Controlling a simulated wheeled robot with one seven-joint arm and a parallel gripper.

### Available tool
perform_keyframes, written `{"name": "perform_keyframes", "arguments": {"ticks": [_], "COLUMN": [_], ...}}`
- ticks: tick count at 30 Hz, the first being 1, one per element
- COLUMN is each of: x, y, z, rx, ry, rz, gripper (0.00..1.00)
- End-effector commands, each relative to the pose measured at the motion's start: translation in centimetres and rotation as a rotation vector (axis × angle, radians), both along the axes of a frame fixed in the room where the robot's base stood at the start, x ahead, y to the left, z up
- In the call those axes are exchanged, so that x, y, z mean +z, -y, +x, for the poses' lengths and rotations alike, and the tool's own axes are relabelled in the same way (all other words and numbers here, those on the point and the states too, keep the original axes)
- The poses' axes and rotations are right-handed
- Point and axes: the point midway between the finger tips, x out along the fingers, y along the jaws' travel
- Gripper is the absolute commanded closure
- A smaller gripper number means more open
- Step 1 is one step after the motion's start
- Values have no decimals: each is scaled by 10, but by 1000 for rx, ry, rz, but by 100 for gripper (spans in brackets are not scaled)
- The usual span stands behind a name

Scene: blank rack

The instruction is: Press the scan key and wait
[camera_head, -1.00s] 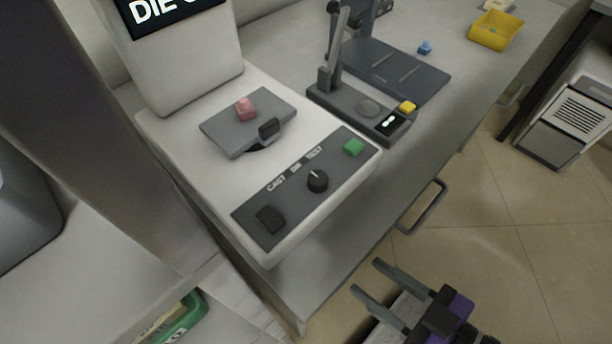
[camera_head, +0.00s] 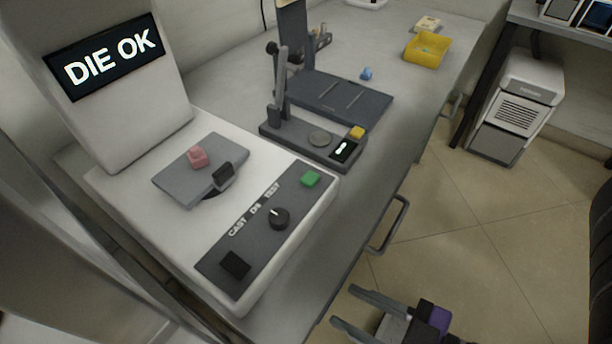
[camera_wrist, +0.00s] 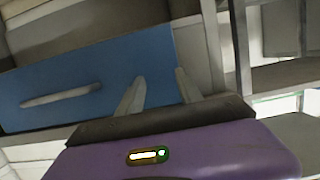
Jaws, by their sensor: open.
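No key in view has a readable "scan" label. A yellow key (camera_head: 356,132) sits at the right end of a low dark grey device (camera_head: 290,131), beside a small black display (camera_head: 345,150) with a pale lit bar. A green key (camera_head: 311,179) is on the front panel of a white machine (camera_head: 112,190), whose screen (camera_head: 105,58) reads "DIE OK". My gripper (camera_head: 345,306) is open and empty, low in front of the bench and apart from both keys. Its fingers (camera_wrist: 159,75) also show in the wrist view, before a blue panel (camera_wrist: 100,80).
The white machine carries a black knob (camera_head: 279,218), a black square (camera_head: 235,264) and a grey plate with a pink block (camera_head: 197,157). A drawer handle (camera_head: 388,226) juts from the bench front near my gripper. A yellow bin (camera_head: 427,50) stands farther back.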

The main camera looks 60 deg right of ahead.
Motion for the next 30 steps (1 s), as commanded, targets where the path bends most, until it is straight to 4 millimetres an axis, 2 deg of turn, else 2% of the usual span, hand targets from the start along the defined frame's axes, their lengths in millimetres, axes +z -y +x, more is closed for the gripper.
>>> {"name": "perform_keyframes", "arguments": {"ticks": [13, 18, 20, 30], "x": [0, 0, 0, 0], "y": [0, 0, 0, 0], "z": [0, 0, 0, 0], "rx": [0, 0, 0, 0], "ry": [0, 0, 0, 0], "rz": [0, 0, 0, 0], "gripper": [57, 91, 100, 100]}}
